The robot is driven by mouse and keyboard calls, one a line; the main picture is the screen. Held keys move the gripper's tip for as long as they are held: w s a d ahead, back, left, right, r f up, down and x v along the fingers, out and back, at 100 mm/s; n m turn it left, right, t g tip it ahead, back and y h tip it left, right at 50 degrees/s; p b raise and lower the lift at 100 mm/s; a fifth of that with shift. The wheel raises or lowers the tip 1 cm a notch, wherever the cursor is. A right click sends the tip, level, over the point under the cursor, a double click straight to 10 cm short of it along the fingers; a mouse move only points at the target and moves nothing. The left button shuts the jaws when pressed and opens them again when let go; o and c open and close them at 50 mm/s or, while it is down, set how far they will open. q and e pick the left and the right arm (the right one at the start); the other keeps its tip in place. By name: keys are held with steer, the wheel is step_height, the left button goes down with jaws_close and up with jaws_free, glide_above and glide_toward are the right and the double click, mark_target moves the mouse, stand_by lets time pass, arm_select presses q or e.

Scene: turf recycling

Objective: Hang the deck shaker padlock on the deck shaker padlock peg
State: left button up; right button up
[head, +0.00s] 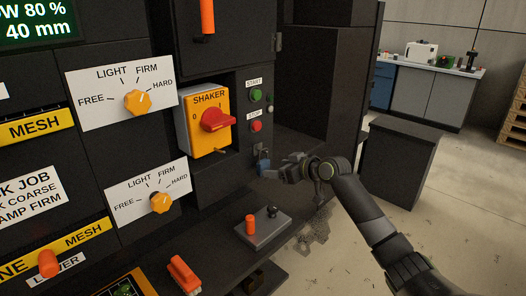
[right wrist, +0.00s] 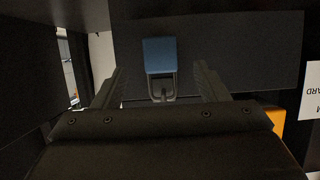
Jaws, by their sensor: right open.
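The blue padlock (head: 263,161) hangs upright against the dark panel, below the red STOP button. In the right wrist view, its blue body (right wrist: 160,56) and grey shackle appear upside down. The shackle seems to hang on a small peg, but the peg is too dark to make out clearly. My right gripper (head: 280,172) is open just right of the padlock in the head view. In the right wrist view, the padlock lies between and beyond the fingers (right wrist: 160,85), with gaps on both sides. My left gripper is not in view.
The yellow shaker switch (head: 202,140) with its red handle (head: 217,120) is left of the padlock. The green START button (head: 256,95) and red STOP button (head: 256,126) are above it. A grey control box (head: 262,232) with an orange knob stands below on the ledge.

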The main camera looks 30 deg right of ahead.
steer(key=v, duration=1.1)
steer(key=shift+s, duration=0.2)
